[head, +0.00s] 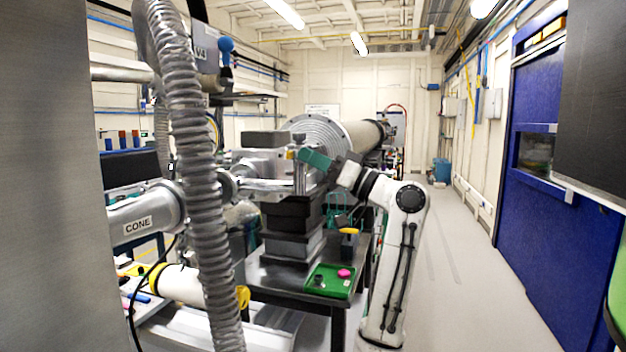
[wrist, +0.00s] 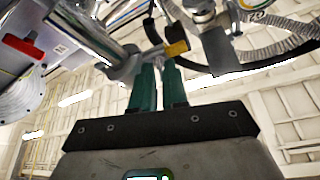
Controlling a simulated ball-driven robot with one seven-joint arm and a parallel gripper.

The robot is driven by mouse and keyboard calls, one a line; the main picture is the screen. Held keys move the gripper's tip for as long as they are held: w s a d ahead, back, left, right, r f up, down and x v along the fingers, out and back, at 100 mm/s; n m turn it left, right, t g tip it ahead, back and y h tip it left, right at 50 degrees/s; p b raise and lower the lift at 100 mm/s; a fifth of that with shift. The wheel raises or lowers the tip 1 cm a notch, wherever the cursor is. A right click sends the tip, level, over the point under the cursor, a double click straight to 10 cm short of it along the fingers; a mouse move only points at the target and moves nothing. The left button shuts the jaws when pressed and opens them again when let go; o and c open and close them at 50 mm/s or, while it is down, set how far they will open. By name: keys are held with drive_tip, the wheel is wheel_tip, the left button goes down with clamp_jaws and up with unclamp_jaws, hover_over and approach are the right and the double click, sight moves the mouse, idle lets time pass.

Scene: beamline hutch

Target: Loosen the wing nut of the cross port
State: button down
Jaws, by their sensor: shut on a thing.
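The wing nut (wrist: 177,48) shows in the wrist view as a small yellow piece at the end of a grey metal clamp, at the fingertips. The cross port (wrist: 92,32) is the silver tube running in from upper left to that clamp. My gripper (wrist: 156,64) has its two green fingers close together, shut on the wing nut; the fingers partly hide the grip. In the head view my gripper (head: 303,155) reaches left from the white arm to the silver vacuum hardware on the bench, beside a small yellow spot. The nut's thread is not visible.
A green tray (head: 318,290) with a pink piece and a dark knob sits on the bench below my arm. A ribbed hose (head: 190,150) hangs at left. In the wrist view cables and a braided hose pass close above the fingers.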

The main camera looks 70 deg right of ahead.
drive_tip(key=shift+w+d+f+n+y+b, duration=0.1)
drive_tip(key=shift+n+y+b, duration=0.4)
drive_tip(key=shift+n+b, duration=0.3)
drive_tip(key=shift+f+n+y+b, duration=0.1)
drive_tip(key=shift+n+y+b, duration=0.45)
drive_tip(key=shift+n, duration=0.35)
drive_tip(key=shift+r, duration=0.15)
drive_tip(key=c, duration=1.3)
unclamp_jaws()
